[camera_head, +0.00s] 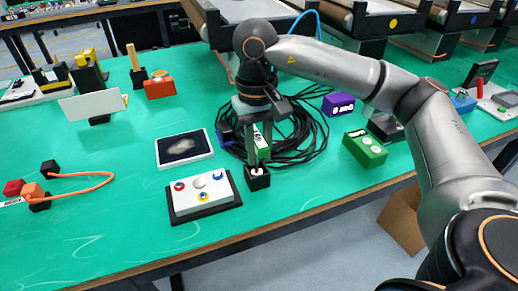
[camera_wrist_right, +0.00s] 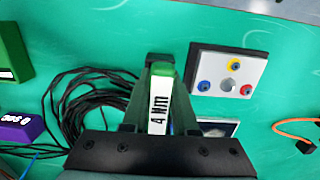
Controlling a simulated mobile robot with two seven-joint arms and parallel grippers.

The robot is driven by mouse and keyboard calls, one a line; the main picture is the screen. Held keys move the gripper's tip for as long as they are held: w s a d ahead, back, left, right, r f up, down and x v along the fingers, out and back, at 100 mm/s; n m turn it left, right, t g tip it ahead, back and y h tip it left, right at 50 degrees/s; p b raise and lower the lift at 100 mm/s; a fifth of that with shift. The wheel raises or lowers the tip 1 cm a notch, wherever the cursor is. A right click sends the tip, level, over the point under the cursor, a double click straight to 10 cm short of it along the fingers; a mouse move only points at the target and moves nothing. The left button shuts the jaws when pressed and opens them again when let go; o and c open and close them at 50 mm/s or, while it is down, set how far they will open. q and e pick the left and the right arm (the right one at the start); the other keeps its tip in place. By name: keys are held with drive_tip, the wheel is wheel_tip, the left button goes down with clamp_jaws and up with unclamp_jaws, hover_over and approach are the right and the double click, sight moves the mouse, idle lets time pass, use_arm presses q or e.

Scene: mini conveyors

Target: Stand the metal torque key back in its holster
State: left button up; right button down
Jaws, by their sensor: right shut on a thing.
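The torque key (camera_head: 262,146) has a green and white body marked "4 Nm" and is held between the fingers of my right gripper (camera_head: 257,160). In the right wrist view the key (camera_wrist_right: 160,105) sits between the two fingers, its green end away from the palm. The holster (camera_head: 258,181) is a small black block on the green table, directly below the fingertips. A dark piece of it shows past the key's green end in the right wrist view (camera_wrist_right: 158,58). The fingers hide the key's lower end, so I cannot tell how far it is inside. My left gripper is out of view.
A white panel with coloured buttons (camera_head: 203,194) stands close left of the holster, with a tablet (camera_head: 184,148) behind it. Coiled black cable (camera_head: 300,140) lies behind and to the right. A green box (camera_head: 365,148) is further right. The table's front edge is near.

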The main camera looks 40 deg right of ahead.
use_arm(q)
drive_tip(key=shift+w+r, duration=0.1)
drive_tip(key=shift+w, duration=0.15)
use_arm(e)
drive_tip(key=c, duration=0.6)
unclamp_jaws()
drive_tip(key=r+p, duration=0.1)
drive_tip(key=r, duration=0.3)
drive_tip(key=r+p, duration=0.1)
drive_tip(key=r, duration=0.3)
drive_tip(key=r+p, duration=0.1)
drive_tip(key=r, duration=0.2)
drive_tip(key=shift+w+d+r+p, duration=0.1)
drive_tip(key=shift+w+r+p, duration=0.25)
drive_tip(key=shift+r+p, duration=0.05)
drive_tip(key=shift+r, duration=0.4)
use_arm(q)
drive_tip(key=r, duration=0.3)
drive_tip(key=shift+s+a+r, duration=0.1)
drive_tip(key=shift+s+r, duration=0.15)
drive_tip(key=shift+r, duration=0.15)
